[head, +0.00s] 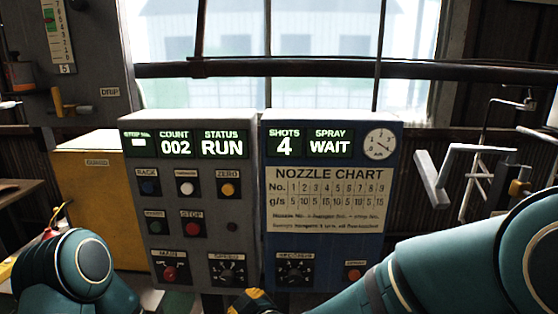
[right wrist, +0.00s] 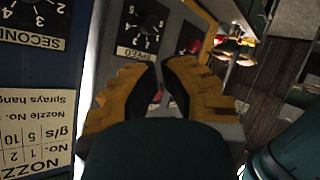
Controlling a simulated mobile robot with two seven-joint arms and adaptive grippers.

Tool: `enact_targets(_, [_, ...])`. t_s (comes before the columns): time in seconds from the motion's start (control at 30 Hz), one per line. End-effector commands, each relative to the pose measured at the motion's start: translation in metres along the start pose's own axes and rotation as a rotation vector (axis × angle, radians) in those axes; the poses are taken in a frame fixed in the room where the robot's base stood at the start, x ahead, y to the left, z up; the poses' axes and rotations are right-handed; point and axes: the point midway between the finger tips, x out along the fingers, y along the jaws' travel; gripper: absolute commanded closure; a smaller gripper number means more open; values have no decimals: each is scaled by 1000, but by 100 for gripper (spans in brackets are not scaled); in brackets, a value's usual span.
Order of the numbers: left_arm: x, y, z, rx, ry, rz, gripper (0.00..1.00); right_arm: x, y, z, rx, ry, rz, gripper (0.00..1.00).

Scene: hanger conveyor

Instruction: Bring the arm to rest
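My right arm (head: 450,270) comes in from the lower right in the head view and reaches across below the blue panel. My right gripper (head: 252,303) shows only its yellow top at the bottom edge, below the SPEED dial (head: 228,270). In the right wrist view, the right gripper's (right wrist: 160,64) two yellow fingers lean together with tips nearly meeting, and nothing is seen held. My left arm (head: 75,268) is folded at the lower left; its gripper is not visible.
A grey control box (head: 233,227) reads COUNT 002 and STATUS RUN. The blue box (head: 375,250) beside it reads SHOTS 4 and SPRAY WAIT. A yellow cabinet (head: 95,200) stands left. Pale metal parts (head: 450,160) hang at right.

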Motion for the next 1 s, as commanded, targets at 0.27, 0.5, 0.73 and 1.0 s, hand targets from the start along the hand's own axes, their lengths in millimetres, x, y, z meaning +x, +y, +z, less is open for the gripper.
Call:
enact_targets(0.27, [7,-2,3,3,-7,1,100,17,-19,198,536,-408,-93,100])
enact_targets(0.5, [12,-4,6,5,-12,2,100,-16,-63,322,1005,-727,-100,100])
enact_targets(0.73, [13,-4,7,5,-13,2,100,-36,-86,360,1201,-856,-87,100])
enact_targets(1.0, [13,-4,7,5,-13,2,100,-37,-86,360,1209,-859,-85,100])
